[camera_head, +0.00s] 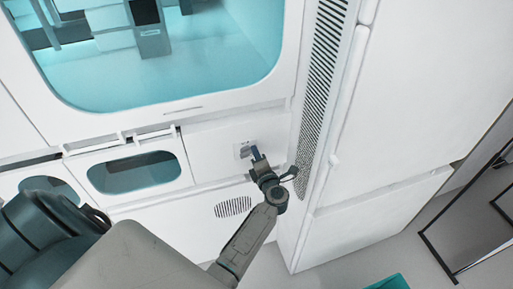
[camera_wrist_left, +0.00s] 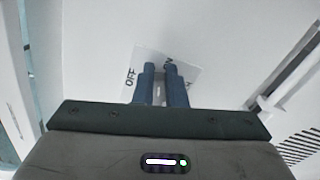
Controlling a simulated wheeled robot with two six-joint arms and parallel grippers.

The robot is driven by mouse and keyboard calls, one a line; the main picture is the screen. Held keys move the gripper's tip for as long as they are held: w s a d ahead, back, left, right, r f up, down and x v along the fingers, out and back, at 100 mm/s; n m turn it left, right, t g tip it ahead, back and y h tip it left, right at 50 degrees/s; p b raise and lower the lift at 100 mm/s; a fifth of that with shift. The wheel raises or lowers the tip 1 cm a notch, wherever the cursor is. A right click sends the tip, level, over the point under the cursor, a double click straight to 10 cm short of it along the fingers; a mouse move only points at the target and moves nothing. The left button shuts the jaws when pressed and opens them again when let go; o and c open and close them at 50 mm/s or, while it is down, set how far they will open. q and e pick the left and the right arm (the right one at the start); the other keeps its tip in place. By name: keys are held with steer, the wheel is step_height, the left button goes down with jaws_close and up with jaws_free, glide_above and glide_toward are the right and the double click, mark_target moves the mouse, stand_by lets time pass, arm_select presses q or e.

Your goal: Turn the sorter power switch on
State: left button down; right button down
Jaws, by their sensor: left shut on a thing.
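The sorter power switch's pale label plate (camera_head: 241,150) is on the white front panel of the machine, right of the small windows. It also shows in the left wrist view (camera_wrist_left: 143,58), with "OFF" readable at its left and lettering at its right partly covered by a finger. My left gripper (camera_head: 256,153) reaches this plate. In the left wrist view its two blue fingers (camera_wrist_left: 160,68) stand close together over the plate's middle, shut on the switch with a narrow gap between them. The switch lever itself is mostly hidden by the fingers. My right gripper is not in view.
A large teal-lit window (camera_head: 190,75) is above the panel. A small window (camera_head: 135,172) with a handle bar is to the left. A slatted vent strip (camera_head: 322,85) runs up the right side. Open floor and a teal bin (camera_head: 390,282) are at the lower right.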

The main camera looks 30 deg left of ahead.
arm_select(q)
steer(key=f+m+p, duration=0.1)
steer(key=m+p, duration=0.1)
steer(key=m, duration=0.1)
steer(key=shift+s+f, duration=0.15)
stand_by(0.5)
steer(key=c, duration=1.5)
jaws_free()
steer(key=shift+a, duration=0.15)
steer(key=shift+s+a, duration=0.1)
